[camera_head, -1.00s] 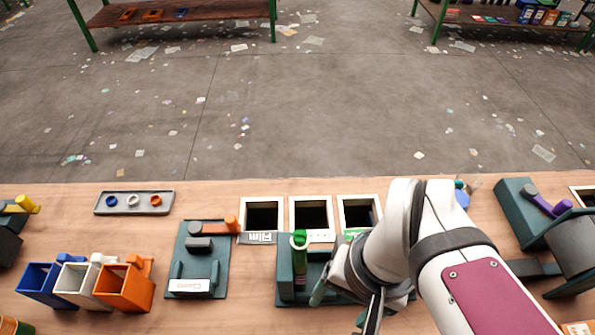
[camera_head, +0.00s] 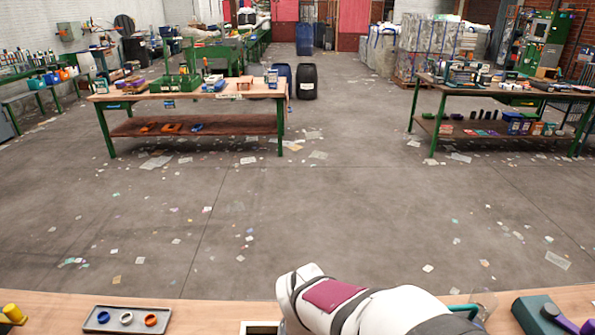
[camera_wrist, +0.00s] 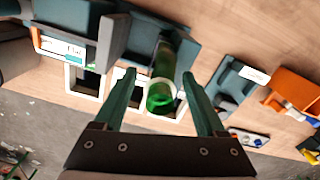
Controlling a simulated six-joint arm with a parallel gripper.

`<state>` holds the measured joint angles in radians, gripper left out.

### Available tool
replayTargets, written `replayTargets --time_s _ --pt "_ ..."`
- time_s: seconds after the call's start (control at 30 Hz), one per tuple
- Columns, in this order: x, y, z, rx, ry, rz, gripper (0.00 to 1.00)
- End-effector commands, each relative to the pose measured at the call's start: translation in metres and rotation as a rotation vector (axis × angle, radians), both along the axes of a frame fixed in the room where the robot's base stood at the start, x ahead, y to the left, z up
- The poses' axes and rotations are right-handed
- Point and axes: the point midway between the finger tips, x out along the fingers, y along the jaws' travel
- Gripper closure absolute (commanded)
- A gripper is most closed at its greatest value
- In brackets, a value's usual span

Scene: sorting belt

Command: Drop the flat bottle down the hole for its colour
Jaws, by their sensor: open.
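A shiny green bottle (camera_wrist: 161,88) shows in the wrist view, against a dark teal fixture (camera_wrist: 180,40). My gripper (camera_wrist: 159,74) is open, with one finger on each side of the bottle. I cannot tell whether either finger touches it. White-framed holes (camera_wrist: 101,100) lie in a row in the wooden bench, partly hidden by the bottle and my fingers. Their colour marks are not readable here. In the head view only part of one white frame (camera_head: 258,328) shows at the lower edge; my arm hides the rest.
A grey tray with blue, white and orange rings (camera_head: 126,319) lies on the bench at left. The wrist view shows another teal fixture (camera_wrist: 232,88) and an orange bin (camera_wrist: 296,87) to the right. A white label (camera_wrist: 76,52) is at upper left.

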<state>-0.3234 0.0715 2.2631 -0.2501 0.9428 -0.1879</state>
Motion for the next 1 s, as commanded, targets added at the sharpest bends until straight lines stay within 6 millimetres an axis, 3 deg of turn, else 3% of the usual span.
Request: replayTargets --time_s 0.13,0.37,0.77,1.0 --pt "-0.0004 0.0 -0.0104 0.001 0.001 -0.001 0.27" --pt "-0.0001 0.0 -0.011 0.001 -0.001 -0.001 0.27" --pt "0.0 0.0001 -0.0106 0.001 -0.001 -0.001 0.99" --pt "0.0005 0.0003 -0.0066 0.002 -0.004 -0.001 1.0"
